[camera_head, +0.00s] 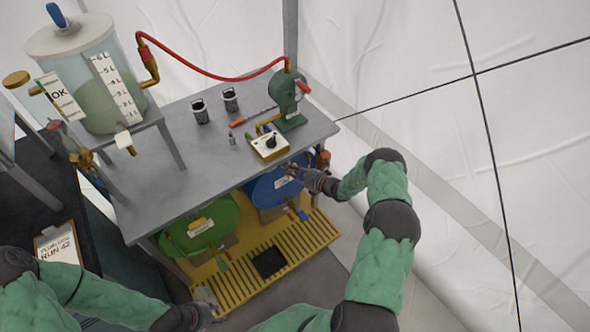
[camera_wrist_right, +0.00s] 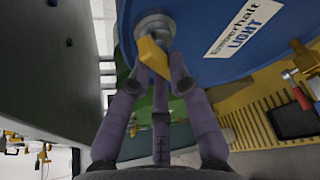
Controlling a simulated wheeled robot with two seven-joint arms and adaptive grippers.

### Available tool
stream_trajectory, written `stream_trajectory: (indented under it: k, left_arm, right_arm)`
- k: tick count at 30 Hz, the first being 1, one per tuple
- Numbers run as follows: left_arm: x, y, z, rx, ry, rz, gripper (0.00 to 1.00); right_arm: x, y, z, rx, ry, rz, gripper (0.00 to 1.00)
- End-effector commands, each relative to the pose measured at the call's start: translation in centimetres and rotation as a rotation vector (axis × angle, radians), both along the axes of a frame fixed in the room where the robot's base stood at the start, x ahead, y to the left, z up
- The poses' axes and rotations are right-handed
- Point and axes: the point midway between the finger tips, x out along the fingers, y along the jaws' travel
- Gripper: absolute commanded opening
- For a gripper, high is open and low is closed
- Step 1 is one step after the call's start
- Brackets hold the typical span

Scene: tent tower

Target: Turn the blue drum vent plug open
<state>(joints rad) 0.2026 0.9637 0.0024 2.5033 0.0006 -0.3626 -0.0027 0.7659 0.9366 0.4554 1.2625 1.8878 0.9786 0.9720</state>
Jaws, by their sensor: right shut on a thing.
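The blue drum (camera_head: 268,190) lies on its side under the bench at the right; it also fills the top of the right wrist view (camera_wrist_right: 220,60). Its vent plug has a yellow handle (camera_wrist_right: 154,57) on a round grey metal fitting (camera_wrist_right: 153,24) in the drum's face. My right gripper (camera_head: 297,170) is at the upper part of the drum. In the right wrist view its grey-purple fingers (camera_wrist_right: 156,72) close on the yellow handle, partly hiding it. My left gripper (camera_head: 208,301) hangs low by the yellow grate, away from the drums; its finger opening is unclear.
A green drum (camera_head: 205,226) lies left of the blue one, above a yellow slatted grate (camera_head: 235,285). The grey bench top (camera_head: 190,150) overhangs both drums. It holds a green pump (camera_head: 287,100), a small control box (camera_head: 269,146) and two dark cups.

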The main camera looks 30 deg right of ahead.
Motion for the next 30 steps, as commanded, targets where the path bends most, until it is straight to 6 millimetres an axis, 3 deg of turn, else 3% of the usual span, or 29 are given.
stream_trajectory:
  k: [12, 30]
  left_arm:
    - [0.0, 0.0, 2.5, 0.0, 0.0, 0.0, 0.4]
    - [0.0, 0.0, 4.6, 0.0, 0.0, 0.0, 0.4]
  right_arm:
    - [-0.1, 0.4, 0.2, -0.392, -0.028, -0.001, 0.0]
    - [-0.2, 1.0, -0.2, -0.959, -0.072, 0.0, 0.0]
